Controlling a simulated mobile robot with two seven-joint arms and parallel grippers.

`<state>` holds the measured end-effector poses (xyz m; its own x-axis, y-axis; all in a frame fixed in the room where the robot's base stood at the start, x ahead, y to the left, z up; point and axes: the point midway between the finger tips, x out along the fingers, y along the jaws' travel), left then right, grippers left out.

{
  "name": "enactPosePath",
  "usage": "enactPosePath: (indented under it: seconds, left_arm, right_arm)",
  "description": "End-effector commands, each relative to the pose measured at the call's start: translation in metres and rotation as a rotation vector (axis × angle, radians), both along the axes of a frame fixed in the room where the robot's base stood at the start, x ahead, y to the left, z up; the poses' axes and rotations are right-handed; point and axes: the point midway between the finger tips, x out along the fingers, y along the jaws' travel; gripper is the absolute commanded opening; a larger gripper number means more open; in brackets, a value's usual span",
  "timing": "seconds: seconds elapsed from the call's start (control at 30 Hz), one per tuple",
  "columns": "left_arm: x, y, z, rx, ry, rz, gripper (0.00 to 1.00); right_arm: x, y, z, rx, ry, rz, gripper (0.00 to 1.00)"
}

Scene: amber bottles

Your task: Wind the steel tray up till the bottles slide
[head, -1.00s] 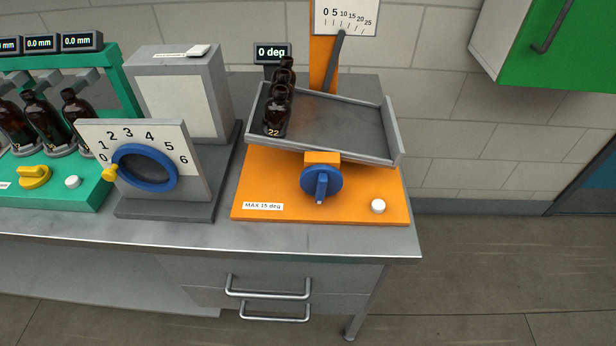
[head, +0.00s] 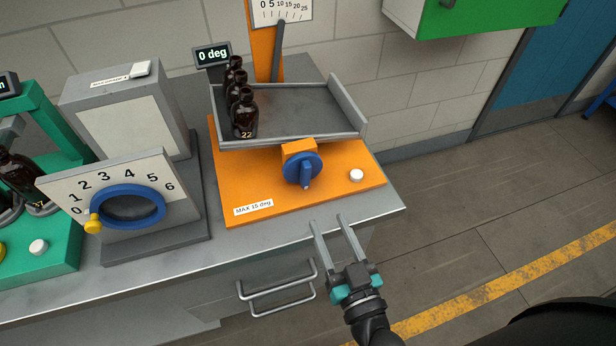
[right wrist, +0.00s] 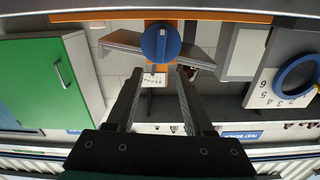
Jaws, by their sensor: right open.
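The steel tray (head: 300,108) sits above an orange base (head: 228,188) on the bench. Three dark amber bottles (head: 244,116) stand in a row at its left side; the front one is marked 22. A blue knob (head: 303,170) is on the front of the orange block under the tray; it also shows in the right wrist view (right wrist: 160,43). The display (head: 212,55) reads 0 deg. My right gripper (head: 330,222) is open and empty, in front of the bench edge and below the knob, apart from it. My left gripper is not in view.
A label on the base reads MAX 15 deg, and a white button (head: 356,175) sits at its right. A grey device with a blue ring dial (head: 128,206) stands to the left. Drawer handles (head: 278,285) stick out below the bench edge. The floor at right is clear.

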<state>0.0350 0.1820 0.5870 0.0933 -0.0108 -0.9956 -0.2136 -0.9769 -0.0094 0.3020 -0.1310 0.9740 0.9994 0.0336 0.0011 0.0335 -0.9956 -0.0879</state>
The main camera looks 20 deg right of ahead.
Motion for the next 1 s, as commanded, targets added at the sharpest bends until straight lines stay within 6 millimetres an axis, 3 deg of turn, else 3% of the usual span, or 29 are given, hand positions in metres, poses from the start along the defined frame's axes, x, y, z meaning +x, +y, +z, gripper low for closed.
enactPosePath:
  seconds: [0.3,0.6,1.0]
  left_arm:
    - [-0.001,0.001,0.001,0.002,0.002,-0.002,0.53]
    - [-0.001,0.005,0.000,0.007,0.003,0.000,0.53]
    - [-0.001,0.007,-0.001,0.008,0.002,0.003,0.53]
  right_arm:
    - [0.061,0.002,0.001,0.001,-0.003,-0.001,0.53]
    - [0.106,0.004,0.000,0.001,-0.001,0.000,0.53]
    - [0.122,0.004,0.000,0.000,0.002,0.000,0.53]
